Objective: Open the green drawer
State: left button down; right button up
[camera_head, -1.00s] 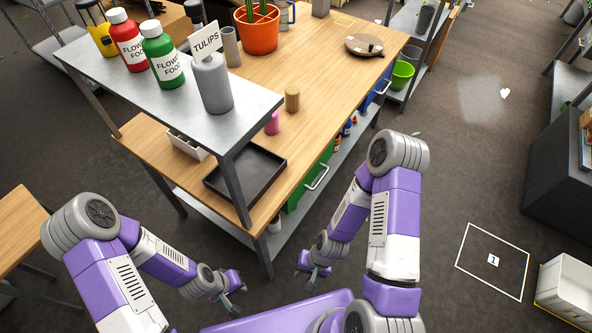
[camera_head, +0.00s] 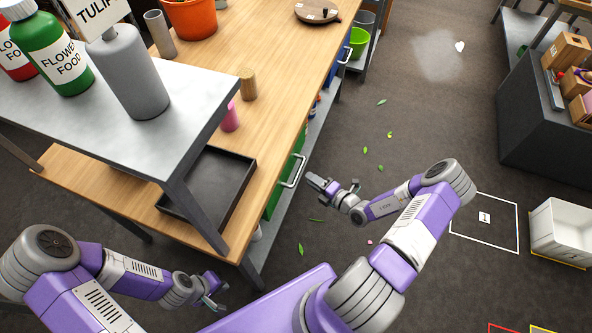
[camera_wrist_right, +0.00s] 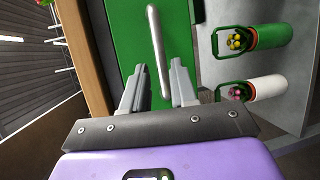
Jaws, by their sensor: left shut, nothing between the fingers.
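The green drawer (camera_head: 271,203) is under the wooden tabletop on the bench's right side and looks closed. Its silver bar handle (camera_head: 296,170) faces right. My right gripper (camera_head: 314,181) is just right of the handle, pointing at it. In the right wrist view my right gripper (camera_wrist_right: 160,88) is open. The lower end of the handle (camera_wrist_right: 158,45) shows between its two fingers, against the green front (camera_wrist_right: 122,38). I cannot tell whether a finger touches it. My left gripper (camera_head: 216,293) is shut and empty, low in front of the bench.
A black tray (camera_head: 243,185) lies on the wooden tabletop (camera_head: 275,85). A grey raised shelf (camera_head: 110,120) with bottles stands at left.

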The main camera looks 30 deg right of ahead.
aim_at(299, 170)
jog(key=b+x, duration=0.2)
jog(key=x, duration=0.5)
jog(key=shift+a, duration=0.1)
grip_shut()
